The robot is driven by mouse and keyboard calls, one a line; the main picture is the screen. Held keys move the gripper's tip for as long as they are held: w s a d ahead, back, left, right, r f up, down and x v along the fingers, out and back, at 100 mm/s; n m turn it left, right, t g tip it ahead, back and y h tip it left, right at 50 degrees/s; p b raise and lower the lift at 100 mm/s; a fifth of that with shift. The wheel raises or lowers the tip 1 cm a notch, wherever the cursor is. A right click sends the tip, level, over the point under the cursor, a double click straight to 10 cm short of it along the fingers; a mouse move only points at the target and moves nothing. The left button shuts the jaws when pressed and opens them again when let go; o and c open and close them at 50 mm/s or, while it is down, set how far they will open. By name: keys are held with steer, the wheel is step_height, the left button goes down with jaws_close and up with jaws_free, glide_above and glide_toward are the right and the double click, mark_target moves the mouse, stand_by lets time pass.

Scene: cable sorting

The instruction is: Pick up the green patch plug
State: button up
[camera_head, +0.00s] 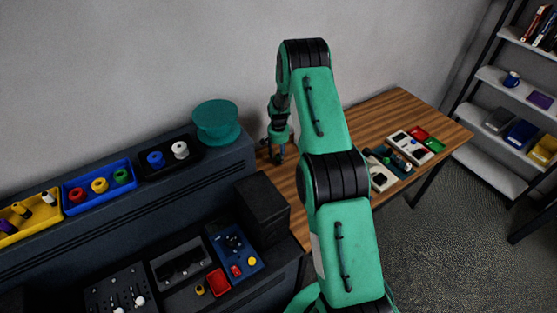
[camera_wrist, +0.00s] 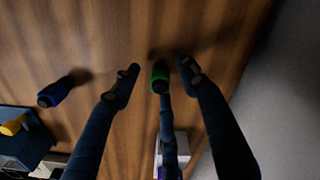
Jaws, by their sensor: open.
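The green patch plug (camera_wrist: 160,77) shows in the wrist view on the wooden table, a short green cylinder with a dark end. My gripper (camera_wrist: 158,70) is open, with a dark fingertip to the left and another to the right of the plug in the picture. A dark finger-like part runs up below the plug and partly overlaps its lower end. I cannot tell how far the fingertips are above the table; no contact is clear. In the head view my gripper (camera_head: 277,153) points down over the table's left end, and I cannot make out the plug there.
A blue plug (camera_wrist: 55,93) and a yellow plug (camera_wrist: 12,126) show left in the wrist view. The table (camera_head: 385,112) carries trays and devices on its right. A black box (camera_head: 262,205) and a teal stand (camera_head: 217,122) stand near its left end. Shelves (camera_head: 500,80) are far right.

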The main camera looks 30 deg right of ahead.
jaws_close()
steer(key=shift+r, duration=0.25)
steer(key=shift+r, duration=0.85)
steer(key=shift+s+a+r+b, duration=0.15)
steer(key=shift+s+r+b, duration=0.2)
steer(key=shift+r, duration=0.35)
steer(key=s+a, duration=0.2)
steer(key=s, duration=0.5)
steer(key=s+a+r+b, duration=0.1)
steer(key=s+a, duration=0.2)
steer(key=s, duration=0.4)
steer(key=shift+a+r, duration=0.2)
steer(key=shift+a, duration=0.15)
